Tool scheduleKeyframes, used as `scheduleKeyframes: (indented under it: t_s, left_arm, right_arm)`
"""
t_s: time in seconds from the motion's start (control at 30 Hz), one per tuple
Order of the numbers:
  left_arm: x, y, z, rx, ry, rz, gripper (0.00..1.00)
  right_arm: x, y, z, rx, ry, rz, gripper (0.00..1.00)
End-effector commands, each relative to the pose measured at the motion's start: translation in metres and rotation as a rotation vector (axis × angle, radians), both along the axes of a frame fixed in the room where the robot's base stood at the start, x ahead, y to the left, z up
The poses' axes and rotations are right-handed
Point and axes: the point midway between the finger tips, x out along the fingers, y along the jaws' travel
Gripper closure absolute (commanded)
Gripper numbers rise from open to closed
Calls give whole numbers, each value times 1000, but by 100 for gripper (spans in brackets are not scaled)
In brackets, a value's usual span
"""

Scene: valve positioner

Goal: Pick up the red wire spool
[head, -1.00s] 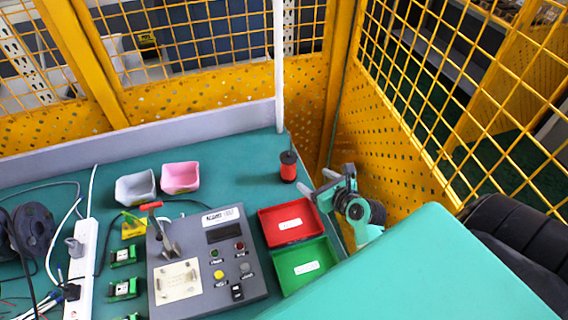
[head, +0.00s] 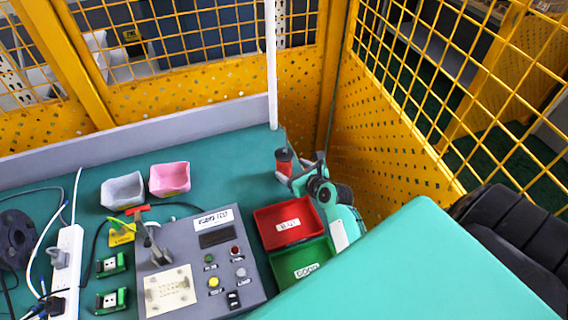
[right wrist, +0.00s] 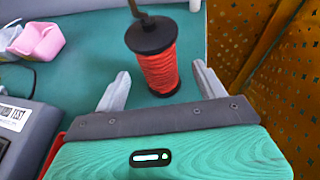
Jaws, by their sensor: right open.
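The red wire spool (head: 284,161) stands upright on the green table near its back right corner. It has a black top flange, and a thin rod rises from it in the right wrist view (right wrist: 160,70). My right gripper (head: 297,176) is open just in front of the spool. In the right wrist view its two grey fingers (right wrist: 162,90) are spread, with the lower part of the spool between and slightly beyond them. I cannot tell whether either finger touches it. My left gripper is not in view.
A red bin (head: 284,223) and a green bin (head: 300,262) lie in front of the spool. A grey control box (head: 205,265) sits left of them. Grey (head: 123,191) and pink (head: 170,179) bins stand further left. A yellow mesh fence (head: 385,150) is close on the right.

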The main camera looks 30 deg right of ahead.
Motion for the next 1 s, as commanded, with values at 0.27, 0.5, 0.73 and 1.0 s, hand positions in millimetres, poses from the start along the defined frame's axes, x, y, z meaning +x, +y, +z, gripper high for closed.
scheduleKeyframes:
  t_s: [0.27, 0.5, 0.73, 1.0]
  left_arm:
    - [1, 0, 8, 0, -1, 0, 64]
    - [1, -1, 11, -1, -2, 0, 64]
    - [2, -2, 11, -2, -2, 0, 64]
    - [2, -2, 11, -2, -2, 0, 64]
  right_arm:
    - [25, 1, -7, -1, 0, 3, 28]
    - [48, 2, -19, -1, 1, 1, 28]
    - [51, 2, -20, 0, 0, 0, 28]
    - [51, 2, -20, 0, 0, 0, 69]
